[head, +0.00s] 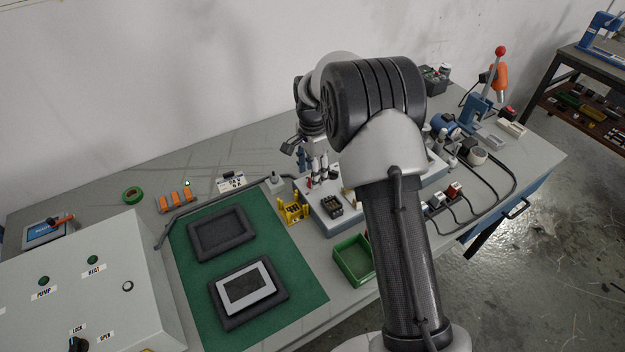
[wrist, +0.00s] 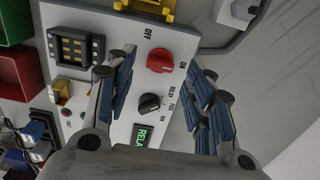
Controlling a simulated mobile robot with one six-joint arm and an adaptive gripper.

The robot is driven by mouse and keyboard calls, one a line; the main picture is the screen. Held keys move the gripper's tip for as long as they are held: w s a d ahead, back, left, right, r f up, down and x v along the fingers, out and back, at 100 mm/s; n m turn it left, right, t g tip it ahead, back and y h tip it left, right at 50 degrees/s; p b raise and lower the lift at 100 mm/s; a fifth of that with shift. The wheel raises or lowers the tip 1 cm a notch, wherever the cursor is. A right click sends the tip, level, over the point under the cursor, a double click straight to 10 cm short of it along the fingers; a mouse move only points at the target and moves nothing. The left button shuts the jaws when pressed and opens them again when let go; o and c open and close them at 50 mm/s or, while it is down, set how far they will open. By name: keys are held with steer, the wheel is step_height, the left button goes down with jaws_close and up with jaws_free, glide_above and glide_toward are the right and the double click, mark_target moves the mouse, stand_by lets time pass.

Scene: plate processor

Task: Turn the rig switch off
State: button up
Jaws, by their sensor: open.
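A red rotary knob (wrist: 160,61) stands on a light panel (wrist: 118,40) in the wrist view, with OFF printed at its upper left and ON at its right. I take it as the rig switch; its pointer direction is too small to tell. My gripper (wrist: 165,67) is open, with its blue-padded fingers on either side of the knob and apart from it. A black knob (wrist: 150,103) and a lit green display (wrist: 145,137) sit below the red one.
A black terminal block (wrist: 76,48) is on the same panel. In the head view a yellow holder (head: 293,211), a green bin (head: 354,260) and a green mat (head: 205,280) with dark frames lie near the rig. A grey control box (head: 85,260) stands at the left.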

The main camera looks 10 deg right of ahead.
steer(key=shift+f, duration=1.1)
steer(key=shift+c, duration=0.5)
steer(key=c, duration=1)
